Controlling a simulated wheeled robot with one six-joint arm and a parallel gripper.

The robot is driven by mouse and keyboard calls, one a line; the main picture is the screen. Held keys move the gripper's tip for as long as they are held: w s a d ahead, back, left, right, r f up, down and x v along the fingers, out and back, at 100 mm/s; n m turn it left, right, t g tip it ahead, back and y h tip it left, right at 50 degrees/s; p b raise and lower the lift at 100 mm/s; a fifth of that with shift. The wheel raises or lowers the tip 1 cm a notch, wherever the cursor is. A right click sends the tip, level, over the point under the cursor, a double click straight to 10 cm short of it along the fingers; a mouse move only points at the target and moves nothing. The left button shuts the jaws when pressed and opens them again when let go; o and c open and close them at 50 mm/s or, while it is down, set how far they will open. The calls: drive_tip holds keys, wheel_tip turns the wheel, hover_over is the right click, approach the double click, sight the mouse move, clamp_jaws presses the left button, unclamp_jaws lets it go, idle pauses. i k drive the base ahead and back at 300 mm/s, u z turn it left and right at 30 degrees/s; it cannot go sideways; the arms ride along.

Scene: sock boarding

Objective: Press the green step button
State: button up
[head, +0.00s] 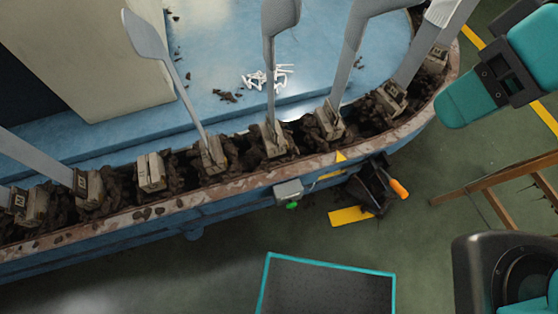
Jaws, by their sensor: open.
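The green step button (292,205) is a small green knob. It shows at the lower side of a small grey box (288,191) on the front side of the blue curved machine (225,205). Nothing covers the visible part of the button. Black and teal parts of my arm show at the upper right and lower right, well apart from the button. I cannot make out my gripper's fingertips in this view.
Grey paddle-shaped boards (282,18) stand in a trough of brown lumps along the machine. A dark bin with an orange handle (398,188) and a yellow floor patch (350,215) are right of the button. A teal-edged mat (328,290) lies below; a wooden frame (490,180) stands right.

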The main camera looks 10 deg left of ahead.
sight(291, 204)
drive_tip(key=u, duration=0.85)
drive_tip(key=k, duration=1.25)
drive_tip(key=z, duration=0.25)
drive_tip(key=i, duration=0.8)
drive_tip(key=u, duration=0.35)
